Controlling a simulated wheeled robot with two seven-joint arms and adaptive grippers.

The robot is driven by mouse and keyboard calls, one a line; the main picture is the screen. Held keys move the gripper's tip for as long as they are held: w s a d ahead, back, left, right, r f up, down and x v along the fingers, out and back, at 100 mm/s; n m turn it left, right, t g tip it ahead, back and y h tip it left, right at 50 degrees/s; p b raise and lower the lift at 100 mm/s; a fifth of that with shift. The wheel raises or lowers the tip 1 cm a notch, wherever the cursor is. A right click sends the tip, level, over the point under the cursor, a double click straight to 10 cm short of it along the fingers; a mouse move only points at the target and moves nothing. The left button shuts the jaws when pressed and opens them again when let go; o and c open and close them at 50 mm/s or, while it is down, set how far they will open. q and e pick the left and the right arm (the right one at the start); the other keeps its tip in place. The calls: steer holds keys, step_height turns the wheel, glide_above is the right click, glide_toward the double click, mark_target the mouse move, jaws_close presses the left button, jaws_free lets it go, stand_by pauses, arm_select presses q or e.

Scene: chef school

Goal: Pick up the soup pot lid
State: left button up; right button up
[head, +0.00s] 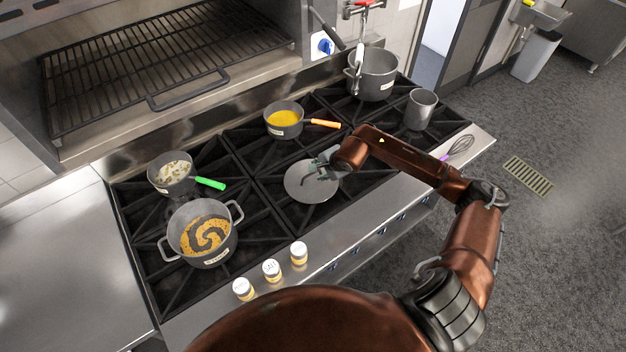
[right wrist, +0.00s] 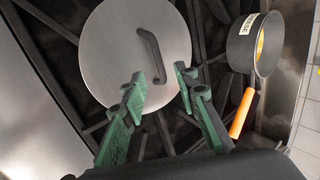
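The soup pot lid (head: 313,182) is a round flat grey metal disc lying on the black stove grates near the middle of the stove. It also shows in the right wrist view (right wrist: 110,62), with its dark bar handle (right wrist: 152,55) on top. My right gripper (head: 325,170) is over the lid's right part in the head view. My left gripper is not in view.
A small pan of yellow food (head: 284,121) with an orange handle stands behind the lid. A two-handled pot (head: 214,255) and a green-handled pan (head: 172,179) stand at left. Several small jars (head: 271,271) line the front edge. A large pot (head: 378,76) stands at back right.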

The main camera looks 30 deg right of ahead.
mark_target(311, 174)
steer(key=w+f, duration=0.1)
steer(key=a+f+p, duration=0.1)
steer(key=w+f, duration=0.1)
steer(key=f, duration=0.1)
steer(key=shift+w+a+p, duration=0.2)
steer(key=shift+w+p, duration=0.15)
steer(key=shift+p, duration=0.05)
steer(key=shift+w+f, duration=0.1)
steer(key=shift+f, duration=0.2)
steer(key=shift+c, duration=0.5)
jaws_close()
steer(key=shift+r, duration=0.15)
